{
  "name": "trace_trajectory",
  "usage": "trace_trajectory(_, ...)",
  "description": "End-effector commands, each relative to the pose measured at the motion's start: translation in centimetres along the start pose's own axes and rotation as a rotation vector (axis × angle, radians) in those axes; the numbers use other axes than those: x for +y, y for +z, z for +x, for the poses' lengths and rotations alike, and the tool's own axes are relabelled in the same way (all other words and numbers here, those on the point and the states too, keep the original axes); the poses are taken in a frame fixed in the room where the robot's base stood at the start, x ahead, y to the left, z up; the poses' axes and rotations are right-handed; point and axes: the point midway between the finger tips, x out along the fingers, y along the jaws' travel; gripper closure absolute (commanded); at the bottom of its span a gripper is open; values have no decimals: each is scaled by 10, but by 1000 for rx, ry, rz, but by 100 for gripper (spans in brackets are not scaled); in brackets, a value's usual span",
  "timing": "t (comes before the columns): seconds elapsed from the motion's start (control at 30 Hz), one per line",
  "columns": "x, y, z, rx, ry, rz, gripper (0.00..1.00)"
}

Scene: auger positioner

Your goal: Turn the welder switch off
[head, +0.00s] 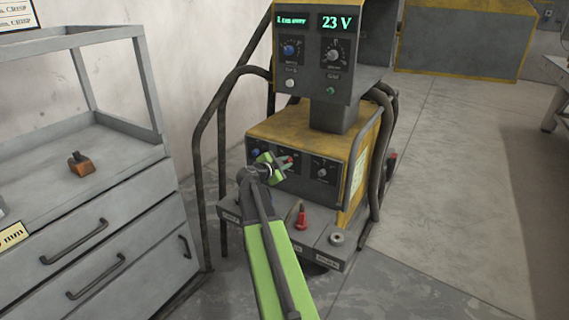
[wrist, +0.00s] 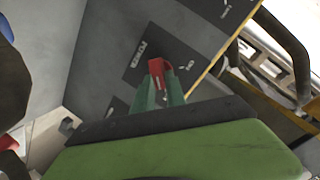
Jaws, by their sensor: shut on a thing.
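The welder (head: 305,128) is a yellow and dark grey machine in the middle of the head view, with a front panel of knobs on its lower box. A small red switch (head: 288,159) shows on that panel, beside my gripper (head: 277,165). In the wrist view the red switch (wrist: 160,67) sits between the tips of my green fingers, beside a white-lettered label (wrist: 139,53) on the dark panel. My gripper (wrist: 158,88) is shut on the switch. The fingers hide part of it, and I cannot tell its on or off position.
The welder's upper display (head: 335,22) is lit and reads 23 V. A grey drawer cabinet (head: 100,235) stands left; floor at right is clear.

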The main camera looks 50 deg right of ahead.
Motion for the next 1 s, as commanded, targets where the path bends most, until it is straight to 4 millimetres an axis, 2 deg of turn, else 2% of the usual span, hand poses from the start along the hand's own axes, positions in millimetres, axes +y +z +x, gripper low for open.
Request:
trace_trajectory(0.37, -4, 4, -1, 27, 20, -138, 100)
trace_trajectory(1.0, -10, 13, -1, 143, 134, -707, 100)
